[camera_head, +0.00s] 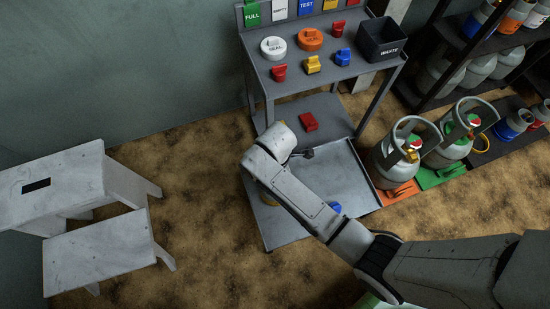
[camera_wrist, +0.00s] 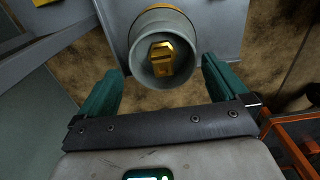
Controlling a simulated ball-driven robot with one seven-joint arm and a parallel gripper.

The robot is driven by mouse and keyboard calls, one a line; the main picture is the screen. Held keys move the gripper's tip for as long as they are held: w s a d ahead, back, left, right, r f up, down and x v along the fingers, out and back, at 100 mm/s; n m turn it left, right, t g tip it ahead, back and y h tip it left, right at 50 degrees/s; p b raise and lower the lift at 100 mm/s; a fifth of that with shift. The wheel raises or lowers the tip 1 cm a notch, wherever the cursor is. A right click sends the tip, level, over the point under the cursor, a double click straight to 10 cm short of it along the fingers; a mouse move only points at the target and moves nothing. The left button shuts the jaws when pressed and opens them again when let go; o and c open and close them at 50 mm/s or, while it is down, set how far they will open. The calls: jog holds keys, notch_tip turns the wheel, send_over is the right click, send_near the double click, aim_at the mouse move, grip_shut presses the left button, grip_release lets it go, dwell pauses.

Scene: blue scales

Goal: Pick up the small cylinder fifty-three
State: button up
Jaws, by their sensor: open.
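A small cylinder (camera_wrist: 140,75) shows in the wrist view from above, with a round grey collar, a brass valve (camera_wrist: 162,60) inside it and a yellow band at its far side. No number is readable on it. My gripper (camera_wrist: 163,66) is open, its two green fingers on either side of the collar with gaps showing. In the head view my arm covers the gripper and most of that spot; only a bit of yellow (camera_head: 266,196) shows beside the arm, on the low grey platform (camera_head: 285,228).
A grey cart (camera_head: 265,80) with coloured caps and a waste bin (camera_head: 381,40) stands behind. Two larger grey cylinders (camera_head: 393,160) stand right, on orange and green mats. A white step stool (camera_head: 100,255) is left. A red block (camera_head: 308,122) lies on the cart's lower shelf.

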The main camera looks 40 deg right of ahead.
jog(key=f+b, duration=0.1)
jog(key=f, duration=0.1)
jog(key=f+b, duration=0.1)
jog(key=f, duration=0.2)
jog(key=shift+s+a+f+b, duration=0.1)
jog(key=shift+a+f+b, duration=0.1)
jog(key=shift+b, duration=0.2)
jog(key=shift+r, duration=0.1)
jog(key=shift+c, duration=0.5)
jog(key=c, duration=1.6)
